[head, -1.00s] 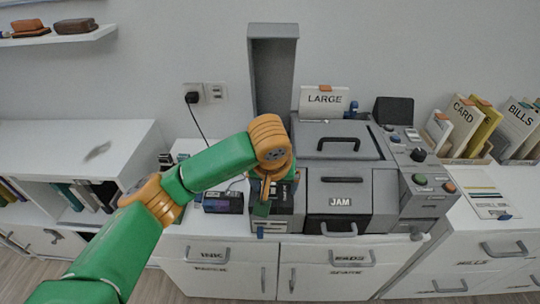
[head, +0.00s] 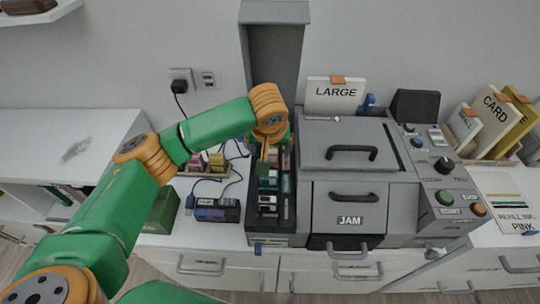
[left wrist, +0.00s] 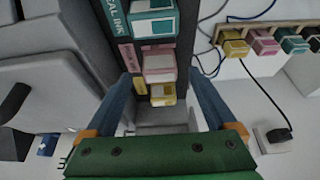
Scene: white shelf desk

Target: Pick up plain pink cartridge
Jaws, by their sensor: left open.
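A pink cartridge (left wrist: 158,64) sits in the dark bay (left wrist: 114,70), between a teal cartridge (left wrist: 152,22) and a yellow one (left wrist: 162,93). Another pink cartridge (left wrist: 264,42) stands in the rack (left wrist: 222,29) at the right of the left wrist view. I cannot tell which is the plain one. My left gripper (head: 266,152) is over the back part of the bay in the head view. In the left wrist view its blue fingers (left wrist: 161,80) are open, one on each side of the bay, with nothing clearly gripped. My right gripper is out of view.
The grey printer (head: 350,205) marked JAM stands right beside the bay. A dark box (head: 217,210) and a green box (head: 162,210) are on the desk to its left. Cables (head: 229,180) run near the rack. A tall grey panel (head: 273,60) rises behind the bay.

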